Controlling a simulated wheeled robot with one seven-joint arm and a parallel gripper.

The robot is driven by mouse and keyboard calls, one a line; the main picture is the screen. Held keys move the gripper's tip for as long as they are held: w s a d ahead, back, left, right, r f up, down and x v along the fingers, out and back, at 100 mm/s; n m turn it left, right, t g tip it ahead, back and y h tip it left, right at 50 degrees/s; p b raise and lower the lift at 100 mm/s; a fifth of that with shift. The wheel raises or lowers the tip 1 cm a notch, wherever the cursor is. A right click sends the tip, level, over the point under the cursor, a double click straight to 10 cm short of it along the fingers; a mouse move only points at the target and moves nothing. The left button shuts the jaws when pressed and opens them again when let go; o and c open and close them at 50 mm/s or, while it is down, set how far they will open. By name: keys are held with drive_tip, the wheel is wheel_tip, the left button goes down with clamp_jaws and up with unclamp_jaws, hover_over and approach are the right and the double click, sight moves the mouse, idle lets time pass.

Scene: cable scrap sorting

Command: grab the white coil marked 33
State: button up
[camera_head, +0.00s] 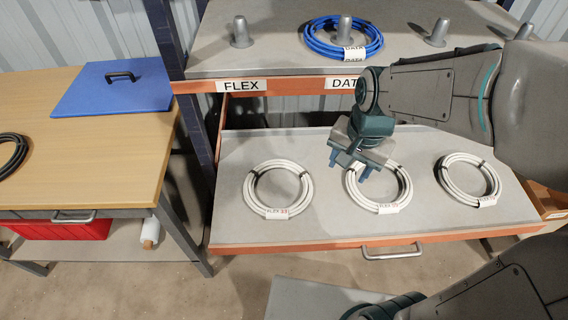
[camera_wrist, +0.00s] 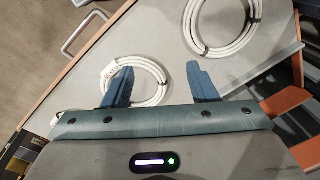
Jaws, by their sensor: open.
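Three white coils lie flat on the grey pull-out shelf: a left one (camera_head: 250,190), a middle one (camera_head: 405,182) and a right one (camera_head: 468,157). Each has a white tag with small lettering. The left tag (camera_head: 277,212) seems to read FLEX 33; the middle tag (camera_head: 394,208) and right tag (camera_head: 487,201) are too small to read surely. My gripper (camera_head: 350,164) is open and empty, over the back-left part of the middle coil. In the wrist view my gripper (camera_wrist: 163,85) has its fingers apart over that coil (camera_wrist: 150,67); another coil (camera_wrist: 191,28) lies at top right.
The pull-out shelf has an orange front edge with a handle (camera_head: 391,252). A wooden bench (camera_head: 80,150) with a blue lid (camera_head: 115,92) is at left.

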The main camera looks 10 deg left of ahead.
drive_tip(key=w+a+f+m+b, duration=0.2)
drive_tip(key=a+f+m+b, duration=0.1)
drive_tip(key=a+f, duration=0.65)
drive_tip(key=b, duration=0.2)
hover_over(300, 203)
drive_tip(key=s, duration=0.1)
drive_tip(key=shift+g+h, duration=0.4)
wheel_tip(300, 203, down, 8)
drive_tip(key=shift+f, duration=0.1)
drive_tip(key=shift+w+f+b, duration=0.25)
drive_tip(key=shift+f, duration=1.25)
drive_tip(key=shift+w+f+b, duration=0.2)
drive_tip(key=shift+f+b, duration=0.05)
drive_tip(key=shift+f, duration=1.2)
clamp_jaws()
drive_tip(key=shift+r, duration=0.15)
